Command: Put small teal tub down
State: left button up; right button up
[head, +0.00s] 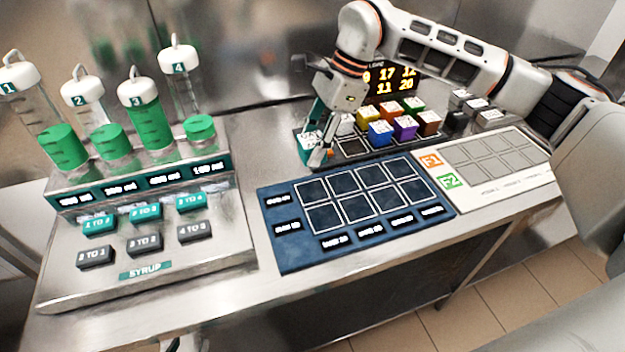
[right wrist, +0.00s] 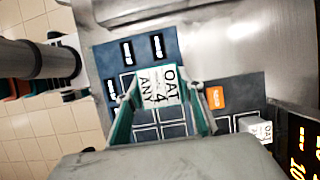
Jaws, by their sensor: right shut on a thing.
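The small teal tub (head: 306,147) with a white label is held in my right gripper (head: 318,150), at the left end of the dark tray (head: 350,148). In the right wrist view the label of the tub (right wrist: 158,88) reads OAT 4 ANY, and the fingers (right wrist: 170,98) stand on both sides of it. The blue mat (head: 287,247) with a grid of outlined squares lies just in front; its squares look empty. I cannot tell whether the tub touches the tray. My left gripper is not in view.
Several coloured cubes, such as a purple cube (head: 404,128), sit on the tray before a lit number display (head: 392,80). The syrup stand (head: 150,240) with green-filled bottles is at the left. A pale grid board (head: 505,187) with empty squares is right of the mat.

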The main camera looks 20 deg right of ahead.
notch_tip(320, 180, down, 11)
jog(key=shift+r, duration=0.2)
dwell(0.3)
jog(key=shift+f, duration=0.2)
jog(key=o, duration=1.2)
jog(key=shift+c, duration=0.2)
jog(key=shift+r, duration=0.1)
jog(key=v, duration=1.2)
jog(key=shift+r, duration=0.1)
